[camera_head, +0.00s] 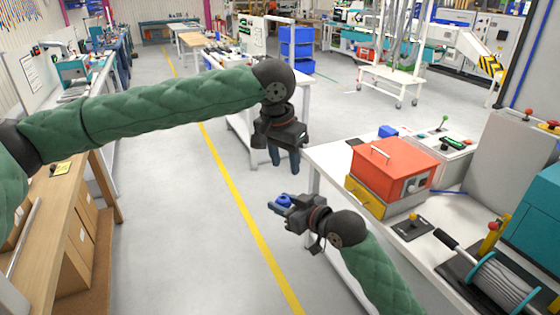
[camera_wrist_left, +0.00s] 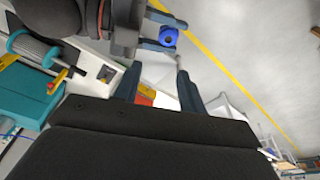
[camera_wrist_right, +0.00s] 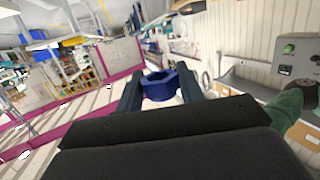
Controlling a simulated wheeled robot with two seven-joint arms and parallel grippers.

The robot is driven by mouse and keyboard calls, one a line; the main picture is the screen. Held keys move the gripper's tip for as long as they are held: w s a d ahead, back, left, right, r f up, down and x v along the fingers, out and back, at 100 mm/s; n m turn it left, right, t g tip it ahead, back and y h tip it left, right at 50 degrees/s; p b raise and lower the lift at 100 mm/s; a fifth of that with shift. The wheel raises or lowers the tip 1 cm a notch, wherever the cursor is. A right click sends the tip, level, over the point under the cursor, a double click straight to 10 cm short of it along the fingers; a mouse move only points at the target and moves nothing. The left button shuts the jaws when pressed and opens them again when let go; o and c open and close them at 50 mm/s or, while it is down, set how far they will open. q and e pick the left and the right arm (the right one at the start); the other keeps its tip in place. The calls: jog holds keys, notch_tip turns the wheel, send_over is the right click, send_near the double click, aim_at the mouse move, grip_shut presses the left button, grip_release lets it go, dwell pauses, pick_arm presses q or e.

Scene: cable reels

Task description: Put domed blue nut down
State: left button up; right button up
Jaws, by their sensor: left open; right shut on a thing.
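The domed blue nut (camera_head: 284,200) is held between the fingers of my right gripper (camera_head: 280,205), in the air over the floor left of the white bench. In the right wrist view the nut (camera_wrist_right: 160,86) sits between both fingertips, with its ring-like opening showing. It also shows in the left wrist view (camera_wrist_left: 168,37), beyond my left gripper. My left gripper (camera_head: 285,160) is open and empty, pointing down above and close to the right one. In the left wrist view its two fingers (camera_wrist_left: 160,85) stand apart with nothing between them.
A wooden bench (camera_head: 70,235) stands at left. Open floor with a yellow line (camera_head: 240,205) lies between.

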aim_at(283, 198)
jog(key=shift+w, duration=0.1)
pick_arm(q)
jog(key=shift+n+y, duration=0.3)
jog(key=shift+n, duration=0.6)
jog(key=f, duration=0.4)
jog(key=w+f, duration=0.1)
jog(key=f, duration=0.7)
jog(key=shift+w+a, duration=0.1)
jog(key=shift+w, duration=0.05)
jog(key=c, duration=0.6)
jog(key=shift+c, duration=0.4)
pick_arm(e)
jog(key=o, duration=1)
